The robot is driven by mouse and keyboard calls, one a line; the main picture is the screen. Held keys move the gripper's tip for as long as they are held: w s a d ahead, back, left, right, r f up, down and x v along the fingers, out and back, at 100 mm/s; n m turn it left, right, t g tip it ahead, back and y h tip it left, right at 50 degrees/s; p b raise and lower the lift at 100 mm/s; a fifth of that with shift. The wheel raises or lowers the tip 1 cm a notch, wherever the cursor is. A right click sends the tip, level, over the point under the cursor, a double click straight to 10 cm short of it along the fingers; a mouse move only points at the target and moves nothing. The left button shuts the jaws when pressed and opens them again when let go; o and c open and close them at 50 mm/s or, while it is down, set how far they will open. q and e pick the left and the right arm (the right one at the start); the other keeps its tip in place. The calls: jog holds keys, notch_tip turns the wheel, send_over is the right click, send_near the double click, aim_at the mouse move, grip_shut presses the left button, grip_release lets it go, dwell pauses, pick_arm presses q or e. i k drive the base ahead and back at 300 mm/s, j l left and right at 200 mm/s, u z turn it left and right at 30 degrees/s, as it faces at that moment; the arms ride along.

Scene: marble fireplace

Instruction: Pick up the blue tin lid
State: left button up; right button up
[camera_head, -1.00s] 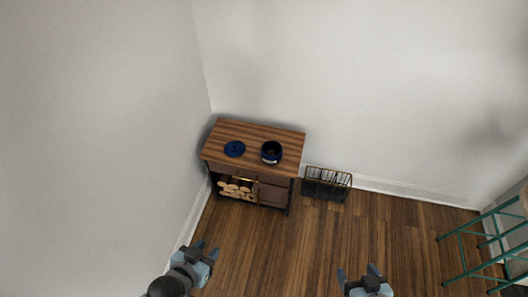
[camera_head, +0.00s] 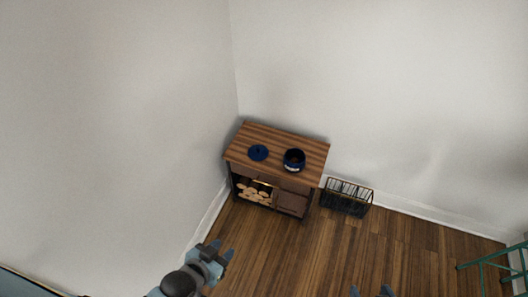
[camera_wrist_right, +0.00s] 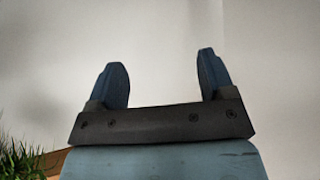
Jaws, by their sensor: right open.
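The blue tin lid (camera_head: 258,153) lies flat on the left part of the wooden top of a small cabinet (camera_head: 290,142). The dark blue tin (camera_head: 294,160) stands open on the same top, to the right of the lid and apart from it. My left gripper (camera_head: 222,249) is open and empty, in front of the cabinet and well short of the lid. My right gripper (camera_head: 371,291) is at the bottom edge of the head view, mostly cut off. In the right wrist view its two fingers (camera_wrist_right: 160,65) are apart with nothing between them.
Cut logs (camera_head: 254,192) fill the cabinet's lower left shelf. A black wire basket (camera_head: 346,198) stands on the floor to its right. White walls meet behind the cabinet. A green metal frame (camera_head: 490,265) stands at far right. Wooden floor in front is clear. Green leaves (camera_wrist_right: 18,160) show in the wrist view.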

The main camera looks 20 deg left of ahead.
aim_at(258, 153)
jog(key=i+l+u, duration=0.5)
jog(key=i, duration=0.3)
jog(key=i+l+u, duration=0.45)
jog(key=i+l, duration=0.25)
